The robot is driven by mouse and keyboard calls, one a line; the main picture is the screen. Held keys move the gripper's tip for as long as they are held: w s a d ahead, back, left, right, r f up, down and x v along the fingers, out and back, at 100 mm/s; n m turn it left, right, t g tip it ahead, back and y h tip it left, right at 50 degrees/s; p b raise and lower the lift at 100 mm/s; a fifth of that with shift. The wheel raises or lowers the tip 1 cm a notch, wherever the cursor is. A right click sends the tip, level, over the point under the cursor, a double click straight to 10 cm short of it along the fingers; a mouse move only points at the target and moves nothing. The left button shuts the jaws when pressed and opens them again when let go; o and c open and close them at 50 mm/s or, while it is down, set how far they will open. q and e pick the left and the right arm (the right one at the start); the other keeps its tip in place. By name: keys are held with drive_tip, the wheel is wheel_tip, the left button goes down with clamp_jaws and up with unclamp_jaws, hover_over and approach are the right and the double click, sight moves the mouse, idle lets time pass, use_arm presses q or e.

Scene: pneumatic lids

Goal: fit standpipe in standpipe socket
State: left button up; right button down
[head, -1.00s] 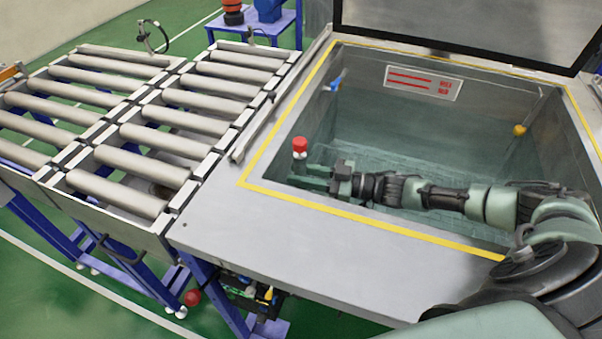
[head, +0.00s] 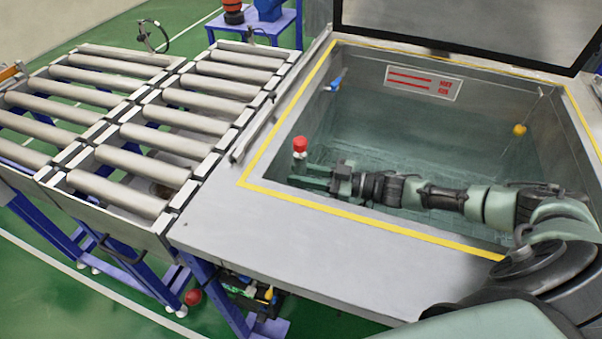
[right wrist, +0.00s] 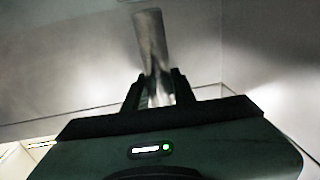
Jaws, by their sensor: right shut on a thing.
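My right gripper (head: 298,175) reaches low inside the open tank, near its left front corner. Its fingers point left. In the right wrist view, the gripper (right wrist: 158,90) is shut on a plain grey metal pipe, the standpipe (right wrist: 151,38), which sticks out beyond the fingertips. I cannot make out the standpipe in the head view. The standpipe socket cannot be made out in either view; the tank's front rim hides part of the floor. My left gripper is not in view.
The tank's yellow-lined rim (head: 350,214) runs close in front of my right arm. A red-topped fitting (head: 300,145) stands just behind the fingers. A blue fitting (head: 334,84) and a yellow one (head: 519,129) are on the walls. Roller conveyors (head: 150,150) stand at left.

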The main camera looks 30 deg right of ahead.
drive_tip(key=shift+f+b, duration=1.45)
drive_tip(key=shift+f, duration=0.3)
idle(0.3)
drive_tip(key=shift+a+f, duration=0.1)
drive_tip(key=shift+f, duration=0.2)
